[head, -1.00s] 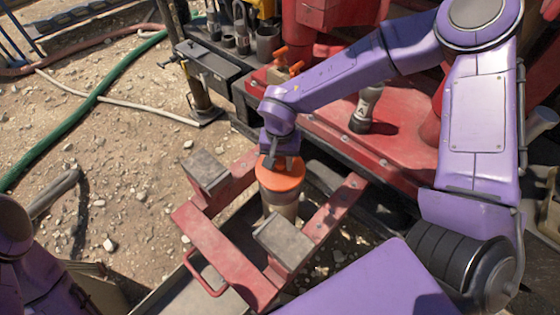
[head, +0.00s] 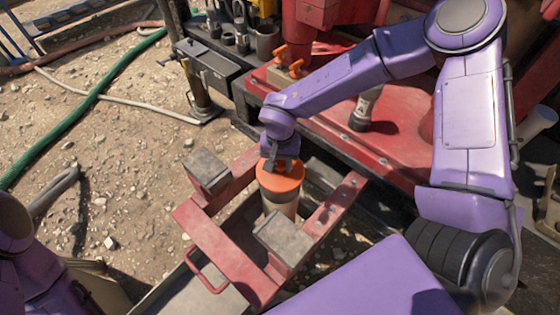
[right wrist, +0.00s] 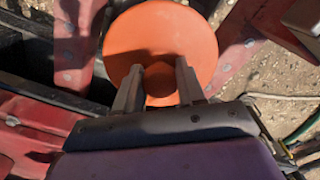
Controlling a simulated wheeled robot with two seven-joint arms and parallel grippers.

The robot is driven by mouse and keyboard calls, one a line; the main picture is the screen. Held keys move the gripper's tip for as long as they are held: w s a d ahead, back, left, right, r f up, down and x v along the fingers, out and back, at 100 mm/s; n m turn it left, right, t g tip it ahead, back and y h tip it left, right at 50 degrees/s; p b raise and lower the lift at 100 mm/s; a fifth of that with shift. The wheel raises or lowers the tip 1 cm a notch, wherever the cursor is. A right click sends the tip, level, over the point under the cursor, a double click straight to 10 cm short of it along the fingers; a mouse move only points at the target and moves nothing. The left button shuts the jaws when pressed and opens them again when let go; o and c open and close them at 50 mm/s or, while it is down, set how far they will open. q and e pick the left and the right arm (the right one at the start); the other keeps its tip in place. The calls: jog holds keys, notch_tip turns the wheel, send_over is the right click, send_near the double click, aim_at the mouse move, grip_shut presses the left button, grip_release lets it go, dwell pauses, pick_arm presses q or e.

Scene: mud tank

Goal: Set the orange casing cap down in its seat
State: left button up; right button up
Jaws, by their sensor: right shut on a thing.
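The orange casing cap (head: 281,180) is a round disc on top of the upright tan casing pipe (head: 281,204), inside a red frame. My right gripper (head: 280,162) is above the cap and shut on its raised middle part. In the right wrist view the cap (right wrist: 163,35) fills the top middle, with the two fingers (right wrist: 160,85) on either side of its central knob. I cannot tell whether the cap is fully seated, since its underside is hidden. My left arm shows at the lower left, but its gripper is out of view.
The red frame (head: 215,240) surrounds the pipe and carries two grey blocks, one at the left (head: 206,170) and one in front (head: 283,238). A red deck (head: 400,145) with a grey bottle-like part (head: 364,110) lies behind. A green hose (head: 80,115) crosses the gravel at the left.

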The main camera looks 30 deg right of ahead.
jog(key=shift+f, duration=0.1)
jog(key=o, duration=1.2)
notch_tip(320, 180, up, 10)
jog(key=shift+r+p, duration=0.25)
jog(key=shift+p, duration=0.05)
